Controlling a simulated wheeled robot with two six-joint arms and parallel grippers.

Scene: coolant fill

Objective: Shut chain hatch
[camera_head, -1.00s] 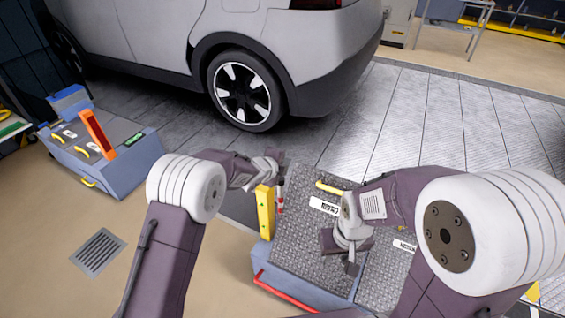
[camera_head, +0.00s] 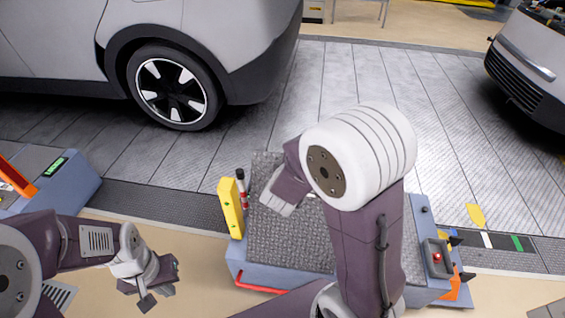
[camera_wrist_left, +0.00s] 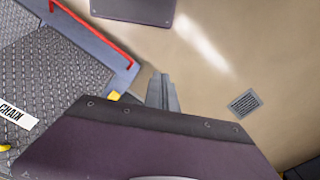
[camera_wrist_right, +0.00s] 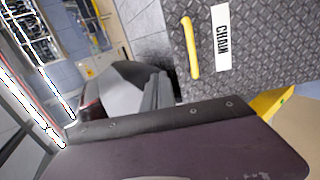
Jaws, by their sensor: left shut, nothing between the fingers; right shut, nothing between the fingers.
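The chain hatch is a grey tread-plate cover (camera_head: 310,255) on top of a blue cart; it looks flat from the head, but I cannot tell whether it is fully seated. Its CHAIN label (camera_wrist_right: 222,38) and yellow handle (camera_wrist_right: 190,47) show in the right wrist view; my right arm hides them in the head view. My right gripper (camera_head: 276,207) is shut and empty over the left part of the cover; contact is unclear. My left gripper (camera_head: 147,297) is shut and empty, left of the cart above the floor. The label also shows in the left wrist view (camera_wrist_left: 15,117).
A yellow post (camera_head: 231,208) and a red-and-black rod (camera_head: 241,188) stand at the cart's left edge. A red bar (camera_head: 260,288) runs along its near side. A control box (camera_head: 436,258) sits at its right. A car wheel (camera_head: 172,88) is behind.

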